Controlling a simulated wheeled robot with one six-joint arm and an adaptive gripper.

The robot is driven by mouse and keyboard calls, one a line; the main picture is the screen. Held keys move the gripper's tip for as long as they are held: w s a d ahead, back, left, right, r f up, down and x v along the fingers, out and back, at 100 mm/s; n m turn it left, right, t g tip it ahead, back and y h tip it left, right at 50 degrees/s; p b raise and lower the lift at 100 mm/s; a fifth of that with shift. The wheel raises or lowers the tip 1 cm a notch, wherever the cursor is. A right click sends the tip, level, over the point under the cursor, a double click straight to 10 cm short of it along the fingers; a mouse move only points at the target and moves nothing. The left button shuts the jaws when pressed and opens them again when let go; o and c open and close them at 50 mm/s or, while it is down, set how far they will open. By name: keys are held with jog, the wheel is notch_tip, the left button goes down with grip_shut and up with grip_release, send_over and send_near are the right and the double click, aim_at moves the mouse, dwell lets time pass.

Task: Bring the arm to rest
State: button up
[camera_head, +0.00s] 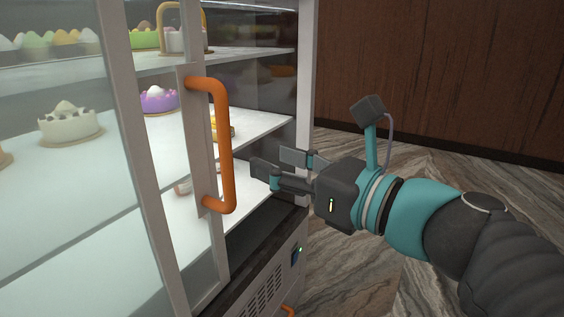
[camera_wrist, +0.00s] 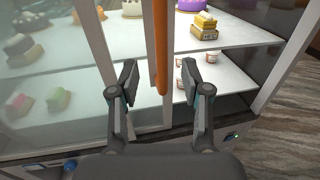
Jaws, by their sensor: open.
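My gripper (camera_head: 273,164) is in front of the glass display case, just right of its orange door handle (camera_head: 226,145). Its two fingers are spread apart with nothing between them. In the wrist view the open fingers (camera_wrist: 166,82) point at the case, and the orange handle (camera_wrist: 160,50) hangs down close to the space between them. I cannot tell whether any part of the gripper touches the handle. My arm reaches in from the right and is stretched toward the case.
The case shelves (camera_head: 250,130) hold cakes, among them a purple one (camera_head: 158,99) and a white one (camera_head: 70,125). Yellow sweets (camera_wrist: 204,26) and small jars sit inside too. The case frame (camera_head: 305,100) is close to my gripper. Marble floor (camera_head: 345,265) is clear at the right, before a wooden wall.

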jog(key=s+d+f+n+g+h+p, duration=0.1)
jog(key=d+f+n+g+h, duration=0.15)
jog(key=f+n, duration=0.5)
jog(key=s+d+f+n+g+h, duration=0.15)
jog(key=f+n+h, duration=0.25)
jog(key=f+n, duration=0.4)
jog(key=s+d+f+n+g+h+p, duration=0.1)
jog(key=d+n+h+p, duration=0.1)
jog(key=d+n, duration=0.3)
jog(key=s+d+f+n+g+h+p, duration=0.1)
jog(key=s+d+f+n+h+p, duration=0.1)
jog(key=d+n+h, duration=0.3)
jog(key=shift+s+d+p, duration=0.25)
jog(key=shift+d+p, duration=0.45)
jog(key=shift+d, duration=0.55)
jog(key=shift+n, duration=0.25)
